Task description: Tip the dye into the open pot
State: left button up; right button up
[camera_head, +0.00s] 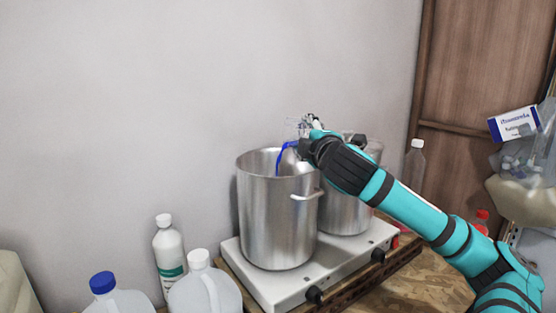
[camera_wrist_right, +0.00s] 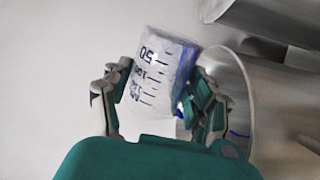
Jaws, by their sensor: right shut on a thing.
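The open pot (camera_head: 278,220) is a tall silver metal pot standing at the front left of a white hot plate. My right gripper (camera_head: 305,132) is above its rim, shut on a clear beaker (camera_head: 295,127). The beaker is tilted, and a blue stream of dye (camera_head: 280,158) runs from it down into the pot. In the right wrist view the beaker (camera_wrist_right: 152,78) has dark volume marks and sits between both fingers, with blue at its right side. The open pot (camera_wrist_right: 236,75) lies to its right, with a blue streak inside. My left gripper is not in view.
A second metal pot (camera_head: 345,212) stands behind right on the hot plate (camera_head: 290,289). A white bottle (camera_head: 168,250) and plastic jugs (camera_head: 203,290) stand at the lower left. A clear bottle (camera_head: 414,165) stands beyond my right arm. The wall is close behind.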

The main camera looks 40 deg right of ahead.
jog(key=shift+r+n+p, duration=0.3)
jog(key=shift+n+p, duration=0.2)
jog(key=shift+n, duration=0.2)
jog(key=shift+a+f, duration=0.1)
dwell(0.4)
